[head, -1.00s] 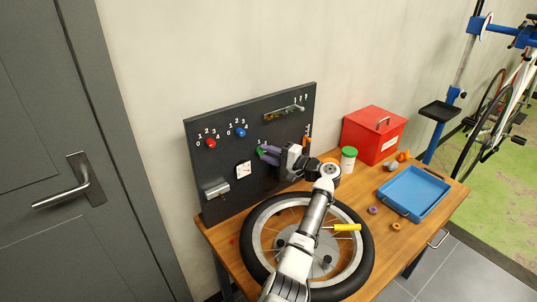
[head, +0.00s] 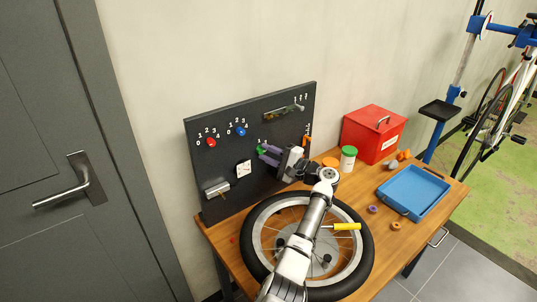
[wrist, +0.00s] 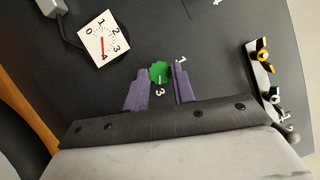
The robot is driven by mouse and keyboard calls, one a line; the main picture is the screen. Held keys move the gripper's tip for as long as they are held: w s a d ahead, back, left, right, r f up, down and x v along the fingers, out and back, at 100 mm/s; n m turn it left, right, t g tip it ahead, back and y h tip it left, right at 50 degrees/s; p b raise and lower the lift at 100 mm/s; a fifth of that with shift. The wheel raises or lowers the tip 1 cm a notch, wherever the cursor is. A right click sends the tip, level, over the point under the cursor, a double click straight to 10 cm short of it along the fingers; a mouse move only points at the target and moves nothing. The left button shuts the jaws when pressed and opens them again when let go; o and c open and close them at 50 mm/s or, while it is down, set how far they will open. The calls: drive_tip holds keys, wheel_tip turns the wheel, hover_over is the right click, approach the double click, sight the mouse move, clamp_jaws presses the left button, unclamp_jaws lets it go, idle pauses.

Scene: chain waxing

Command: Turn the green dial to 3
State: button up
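The green dial (wrist: 160,72) sits on the dark board (wrist: 215,40), between my fingertips in the wrist view. A pale mark on it points down toward the printed 3. A printed 1 shows by the right finger; other numbers of this dial are hidden or unclear. My gripper (wrist: 160,77) has purple fingers, spread on both sides of the dial with a small gap at each side. In the head view, the gripper (head: 264,154) is at the board and the green dial (head: 260,149) is partly hidden by the fingers.
A red dial (head: 211,143) and a blue dial (head: 241,132) are on the board to the upper left. A white gauge (wrist: 104,39) is near the fingers, its red needle close to 4. A wheel (head: 252,245) lies on the bench below my arm. A blue tray (head: 413,192) stands to the right.

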drive_tip(key=o, duration=0.4)
drive_tip(key=b+v, duration=0.4)
drive_tip(key=v, duration=0.9)
drive_tip(key=shift+s+d, duration=0.2)
drive_tip(key=shift+d, duration=0.15)
drive_tip(key=shift+f, duration=0.1)
